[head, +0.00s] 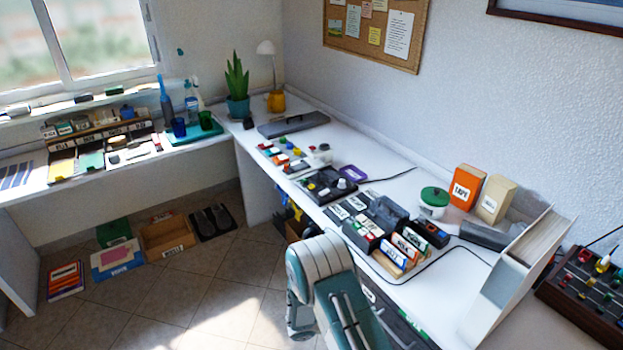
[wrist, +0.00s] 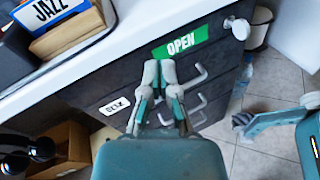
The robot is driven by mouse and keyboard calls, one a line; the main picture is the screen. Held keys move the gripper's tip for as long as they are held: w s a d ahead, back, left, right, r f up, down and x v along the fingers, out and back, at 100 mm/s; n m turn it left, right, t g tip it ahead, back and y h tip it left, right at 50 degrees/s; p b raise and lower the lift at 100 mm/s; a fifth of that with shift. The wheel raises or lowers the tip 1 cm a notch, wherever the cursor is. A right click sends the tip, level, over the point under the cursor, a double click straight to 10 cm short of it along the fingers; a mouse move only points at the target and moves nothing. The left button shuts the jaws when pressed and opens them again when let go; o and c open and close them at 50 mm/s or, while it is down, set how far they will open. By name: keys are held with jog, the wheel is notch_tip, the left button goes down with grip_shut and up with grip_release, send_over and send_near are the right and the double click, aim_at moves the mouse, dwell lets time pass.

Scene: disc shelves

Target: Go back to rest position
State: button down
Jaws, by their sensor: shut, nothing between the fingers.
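My gripper (wrist: 159,72) is shut and empty in the wrist view, its two grey fingertips together. It is in front of a dark drawer unit (wrist: 120,85) under the white counter, with a green OPEN label (wrist: 181,43) just above the fingertips. Pale drawer handles (wrist: 187,75) are close to its right; I cannot tell whether the fingers touch the drawer front. In the head view my grey and teal arm covers the front of the counter, and the fingers cannot be made out there.
The white counter (head: 440,290) carries a box of labelled discs (head: 397,254), an orange box (head: 468,187) and a white upright bin (head: 515,285). A wooden crate (head: 167,236) and a dark tray (head: 212,222) lie on the floor at left. The tiled floor (head: 190,285) between is clear.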

jog(key=s+d+r+m+g+y, duration=0.1)
jog(key=s+r+m+g+y, duration=0.2)
jog(key=r, duration=0.5)
jog(key=s+d+r+m+g+y, duration=0.1)
jog(key=s+r+m+y, duration=0.1)
jog(key=r+m, duration=0.35)
jog(key=s+d+r+m+g+y, duration=0.2)
jog(key=s+r, duration=0.1)
jog(key=r, duration=0.7)
jog(key=s+a+r+m+t+y, duration=0.2)
jog(key=s+r+m+t+y, duration=0.1)
jog(key=s+r, duration=0.4)
jog(key=s+a+r+m+t+y, duration=0.2)
jog(key=s+r+m+t+y, duration=0.2)
jog(key=s+r+y, duration=0.2)
jog(key=s+r, duration=0.1)
jog(key=s, duration=0.1)
jog(key=shift+s+a+m+t, duration=0.25)
jog(key=shift+s+m+t, duration=0.05)
jog(key=shift+m, duration=0.05)
jog(key=shift+d, duration=0.15)
